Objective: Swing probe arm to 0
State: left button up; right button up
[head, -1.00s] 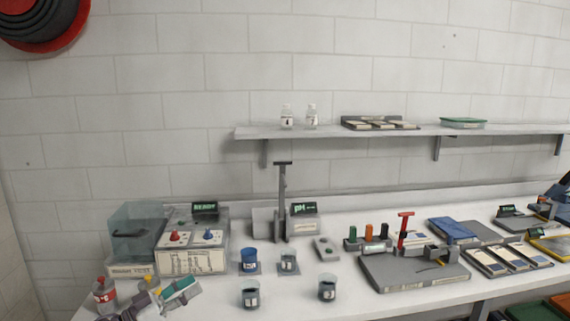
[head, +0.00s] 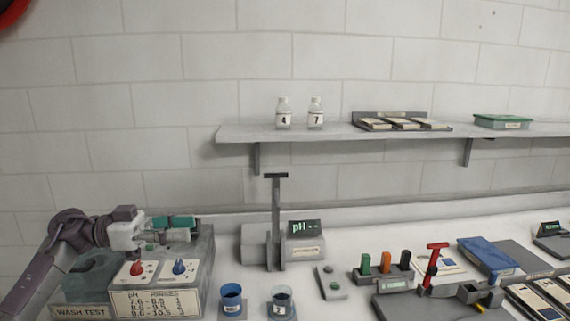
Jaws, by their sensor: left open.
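The pH unit (head: 305,240) stands at the back of the bench, with a small green-lit display. A dark grey upright post with a short crossbar on top, which looks like the probe arm (head: 276,215), rises just left of the display. I cannot read any angle mark on it. My left gripper (head: 190,229) is at the left, in front of the dosing box and above its knobs. Its teal-padded fingers point right, open and empty, well apart from the post. My right gripper is not in view.
A box with a red knob (head: 137,268) and a blue knob (head: 179,266) is below my left gripper. A blue cup (head: 232,299) and a dark-filled beaker (head: 282,301) stand in front of the post. A wall shelf (head: 350,133) holds two bottles. Coloured holders are at right.

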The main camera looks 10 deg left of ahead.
aim_at(276, 177)
jog(key=i, duration=0.95)
